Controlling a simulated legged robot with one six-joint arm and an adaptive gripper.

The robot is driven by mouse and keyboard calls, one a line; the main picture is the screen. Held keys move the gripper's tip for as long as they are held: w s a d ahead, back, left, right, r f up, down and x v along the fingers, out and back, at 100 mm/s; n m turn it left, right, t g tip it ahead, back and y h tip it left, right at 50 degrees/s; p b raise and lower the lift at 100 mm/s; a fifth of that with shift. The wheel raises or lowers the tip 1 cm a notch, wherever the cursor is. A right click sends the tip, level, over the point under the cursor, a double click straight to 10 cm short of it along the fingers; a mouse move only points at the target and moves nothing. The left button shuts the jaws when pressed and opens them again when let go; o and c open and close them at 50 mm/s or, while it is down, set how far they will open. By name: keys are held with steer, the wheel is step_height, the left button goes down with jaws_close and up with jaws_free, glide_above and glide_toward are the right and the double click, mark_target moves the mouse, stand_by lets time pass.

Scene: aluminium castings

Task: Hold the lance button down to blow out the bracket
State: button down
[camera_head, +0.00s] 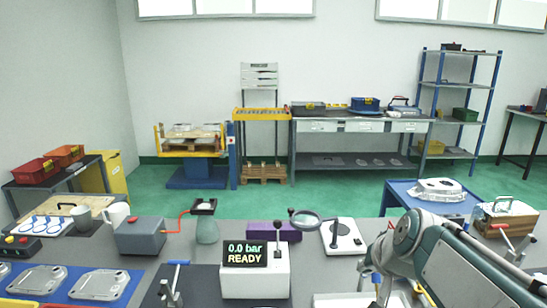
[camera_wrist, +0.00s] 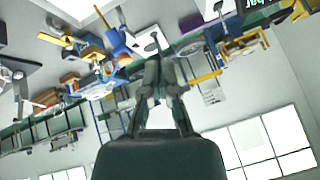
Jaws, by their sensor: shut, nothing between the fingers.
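A white box (camera_head: 255,284) stands at the front centre in the head view. Its black display (camera_head: 245,254) reads "0.0 bar READY" in green. Part of this display (camera_wrist: 258,36) also shows at the upper right of the wrist view. I cannot make out the lance button or tell which casting is the bracket. My gripper (camera_wrist: 160,84) shows in the wrist view with its fingers close together, shut and empty, touching nothing that I can see. In the head view my arm reaches in from the right, beside the white box.
A purple block (camera_head: 262,232), a magnifier (camera_head: 305,219) and a white plate with a black post (camera_head: 345,240) stand behind the box. Flat castings (camera_head: 100,285) lie front left.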

steer(key=s+a+f+n+g, duration=0.1)
steer(key=s+f+n, duration=0.1)
steer(key=s, duration=0.6)
steer(key=s+a+f+n+h, duration=0.1)
steer(key=s+f+n, duration=0.1)
steer(key=s, duration=0.6)
steer(key=shift+s+a+f+g, duration=0.3)
steer(key=shift+a+f+g, duration=0.05)
steer(key=shift+g, duration=0.05)
steer(key=shift+w+r, duration=0.1)
steer(key=w+d+r+m+t, duration=0.1)
steer(key=w+d+r+m, duration=0.1)
steer(key=w, duration=0.7)
steer(key=w+d+r+m+t, duration=0.1)
steer(key=w+d, duration=0.4)
steer(key=w, duration=0.5)
steer(key=w+d+r+m+t, duration=0.1)
steer(key=w+d+r+m, duration=0.3)
steer(key=w, duration=0.6)
steer(key=shift+w+m+t+y, duration=0.2)
steer(key=shift+m+t+y, duration=0.1)
steer(key=shift+m, duration=0.2)
steer(key=shift+f, duration=4.3)
